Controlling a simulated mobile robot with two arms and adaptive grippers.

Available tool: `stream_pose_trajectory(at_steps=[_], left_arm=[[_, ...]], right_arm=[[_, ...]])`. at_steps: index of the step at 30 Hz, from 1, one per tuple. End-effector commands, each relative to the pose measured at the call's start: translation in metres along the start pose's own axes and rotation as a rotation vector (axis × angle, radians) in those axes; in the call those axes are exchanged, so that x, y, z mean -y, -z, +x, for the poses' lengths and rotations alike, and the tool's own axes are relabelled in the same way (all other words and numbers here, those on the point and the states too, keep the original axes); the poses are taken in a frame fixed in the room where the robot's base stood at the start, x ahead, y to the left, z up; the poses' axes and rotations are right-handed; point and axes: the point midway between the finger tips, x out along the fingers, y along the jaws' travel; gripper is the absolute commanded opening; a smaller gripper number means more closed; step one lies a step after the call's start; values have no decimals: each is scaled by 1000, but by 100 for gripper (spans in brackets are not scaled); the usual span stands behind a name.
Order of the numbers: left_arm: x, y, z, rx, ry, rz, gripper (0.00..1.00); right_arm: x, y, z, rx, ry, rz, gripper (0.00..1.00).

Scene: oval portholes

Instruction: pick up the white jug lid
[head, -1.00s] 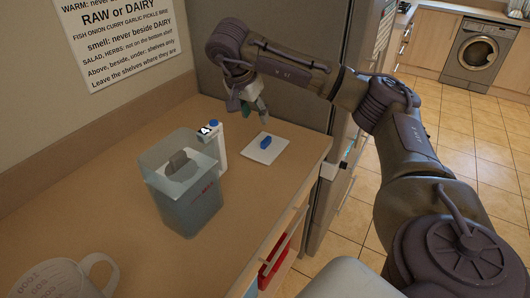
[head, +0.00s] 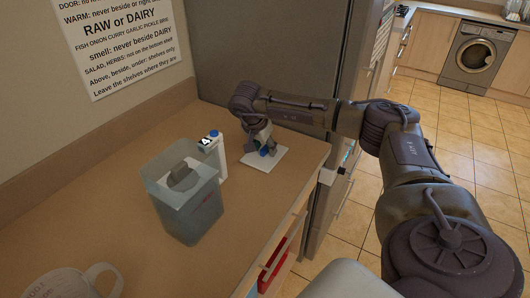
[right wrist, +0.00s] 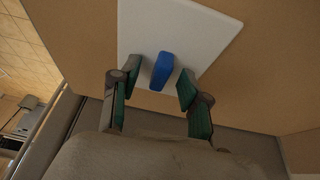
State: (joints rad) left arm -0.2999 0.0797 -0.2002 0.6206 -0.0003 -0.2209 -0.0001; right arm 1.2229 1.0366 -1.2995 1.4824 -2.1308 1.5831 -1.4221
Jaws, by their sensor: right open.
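The white jug lid (head: 272,163) is a flat white square that lies on the counter, with a blue grip (head: 265,152) standing on its middle. It also shows in the right wrist view as a white plate (right wrist: 200,30) with the blue grip (right wrist: 161,70). My right gripper (head: 260,145) is over the lid, pointing down. In the right wrist view its two green-padded fingers (right wrist: 151,84) are apart, with the blue grip between and just ahead of their tips. Neither finger visibly touches the grip. My left gripper is not in view.
A grey translucent jug (head: 190,210) with a grey piece in its open top stands left of the lid. A white carton with a blue cap (head: 216,160) stands between them. A white mug (head: 65,283) is at the front left. A fridge (head: 270,60) rises behind.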

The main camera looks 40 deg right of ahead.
Motion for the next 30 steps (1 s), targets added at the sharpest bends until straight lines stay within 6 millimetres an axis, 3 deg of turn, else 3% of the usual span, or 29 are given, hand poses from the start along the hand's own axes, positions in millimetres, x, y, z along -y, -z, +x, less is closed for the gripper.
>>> stream_pose_trajectory(at_steps=[7, 15, 30], left_arm=[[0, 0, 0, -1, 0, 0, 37], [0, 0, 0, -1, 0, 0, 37], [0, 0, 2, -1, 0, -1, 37]], right_arm=[[0, 0, 2, 0, 1, -1, 46], [0, -1, 2, 0, 1, -1, 1], [1, 2, -5, 0, 4, 1, 0]])
